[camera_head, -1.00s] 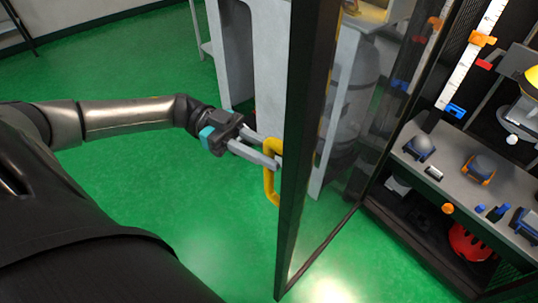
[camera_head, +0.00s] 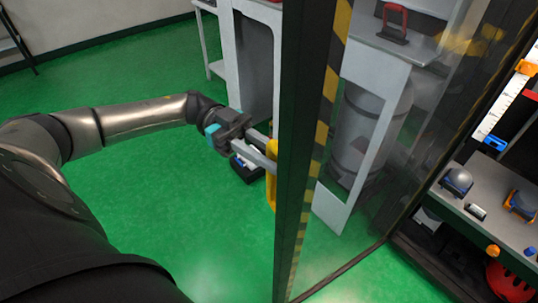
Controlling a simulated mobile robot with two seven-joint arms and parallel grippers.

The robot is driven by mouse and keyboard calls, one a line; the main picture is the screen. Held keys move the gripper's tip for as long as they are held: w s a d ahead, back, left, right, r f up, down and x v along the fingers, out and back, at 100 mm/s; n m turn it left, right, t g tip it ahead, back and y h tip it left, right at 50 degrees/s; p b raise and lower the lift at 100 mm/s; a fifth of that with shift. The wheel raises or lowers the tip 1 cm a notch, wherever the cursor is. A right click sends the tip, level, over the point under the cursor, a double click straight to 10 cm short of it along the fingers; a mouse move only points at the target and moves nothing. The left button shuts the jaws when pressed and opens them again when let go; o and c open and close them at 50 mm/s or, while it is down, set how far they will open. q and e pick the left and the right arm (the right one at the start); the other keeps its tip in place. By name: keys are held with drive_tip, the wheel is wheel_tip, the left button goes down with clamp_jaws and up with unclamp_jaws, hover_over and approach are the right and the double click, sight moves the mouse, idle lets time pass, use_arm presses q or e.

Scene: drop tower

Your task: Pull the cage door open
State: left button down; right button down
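The cage door (camera_head: 292,140) is a clear panel in a black frame, standing ajar, with its near edge upright in the middle of the view. A yellow handle (camera_head: 272,195) is on the left side of that edge. My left gripper (camera_head: 270,150) reaches in from the left, with its two fingers on either side of the handle's upper part and seemingly shut on it. The fingertips are partly hidden by the handle and door frame. My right gripper is not in view.
Inside the cage at right, a shelf (camera_head: 470,232) holds several small devices, with a red helmet (camera_head: 510,283) below. A grey bench (camera_head: 385,75) and a grey cylinder (camera_head: 365,130) show through the door. Green floor (camera_head: 150,190) lies clear at left.

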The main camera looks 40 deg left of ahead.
use_arm(q)
drive_tip(key=shift+w+a+f, duration=0.1)
drive_tip(key=shift+a, duration=0.05)
drive_tip(key=c, duration=0.7)
unclamp_jaws()
drive_tip(key=shift+c, duration=0.2)
drive_tip(key=w+a+b, duration=0.1)
drive_tip(key=a+b, duration=0.8)
drive_tip(key=a, duration=0.6)
drive_tip(key=shift+w, duration=0.25)
